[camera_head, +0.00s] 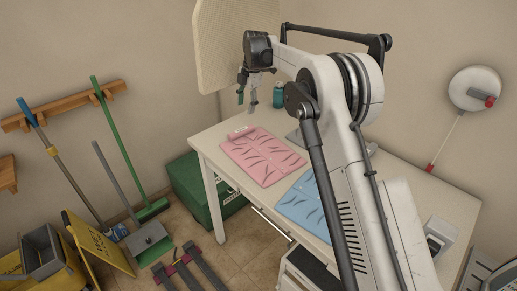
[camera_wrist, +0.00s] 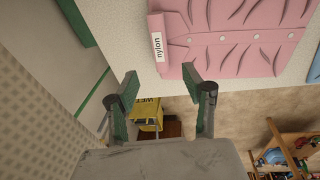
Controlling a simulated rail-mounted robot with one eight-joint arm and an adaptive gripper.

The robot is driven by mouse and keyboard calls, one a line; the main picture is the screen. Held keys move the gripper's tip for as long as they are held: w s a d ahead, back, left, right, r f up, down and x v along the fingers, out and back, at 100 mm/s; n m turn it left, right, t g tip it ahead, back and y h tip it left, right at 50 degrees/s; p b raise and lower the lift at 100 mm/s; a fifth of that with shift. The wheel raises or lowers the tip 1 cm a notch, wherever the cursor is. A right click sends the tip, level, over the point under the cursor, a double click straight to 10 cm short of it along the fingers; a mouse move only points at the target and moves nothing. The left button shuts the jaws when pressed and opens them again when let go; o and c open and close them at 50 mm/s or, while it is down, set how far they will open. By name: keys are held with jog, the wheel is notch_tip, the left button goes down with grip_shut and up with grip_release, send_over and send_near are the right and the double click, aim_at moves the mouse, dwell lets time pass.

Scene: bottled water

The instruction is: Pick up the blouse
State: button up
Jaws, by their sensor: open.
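A folded pink garment (camera_head: 263,160) lies flat on the white table, with dark crease-like marks; it also shows in the wrist view (camera_wrist: 232,55), with a white label (camera_wrist: 157,47) reading "nylon" on its edge. A similar folded blue garment (camera_head: 303,207) lies nearer, partly hidden by my arm. I cannot tell from the frames which one is the blouse. My gripper (camera_head: 247,100) is open and empty, above the table's far left end. In the wrist view its green-padded fingers (camera_wrist: 160,82) are apart, beside the pink garment's labelled edge and not touching it.
A green box (camera_head: 190,187) stands on the floor beside the table. Brooms, a dustpan and a yellow sign (camera_head: 95,245) are on the left. A cream panel (camera_head: 230,45) rises behind my gripper.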

aim_at(241, 130)
jog(key=f, duration=0.4)
jog(key=a+f, duration=0.1)
jog(key=f, duration=0.3)
jog(key=a+f, duration=0.1)
jog(key=f, duration=0.3)
jog(key=shift+w+a+f, duration=0.1)
jog(key=shift+w+a, duration=0.1)
jog(key=shift+w, duration=0.05)
grip_shut()
